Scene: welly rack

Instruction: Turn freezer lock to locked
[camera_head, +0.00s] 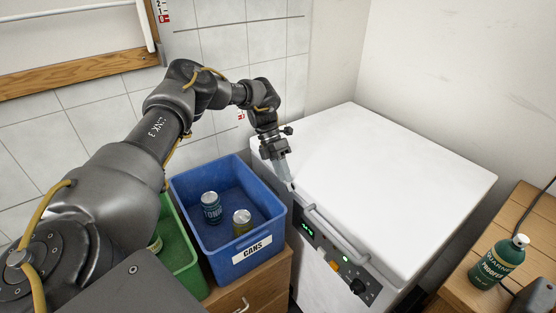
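The white chest freezer (390,185) stands at the centre right with its lid down. A bar handle (335,236) runs along its front edge. Below the handle is a dark control panel (330,257) with a green display, a small orange light and a black round knob (358,287) at its right end. I cannot tell whether this knob is the lock, or read its setting. My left gripper (291,184) points down at the lid's left corner, near the handle's far end and away from the knob. Its fingers look close together; their gap is unclear. My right gripper is out of view.
A blue bin (252,257) labelled CANS holds two cans and stands left of the freezer on a wooden cabinet (270,283). A green bin (192,275) is partly behind my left arm. A green bottle (497,262) stands on a wooden table at right. The lid top is clear.

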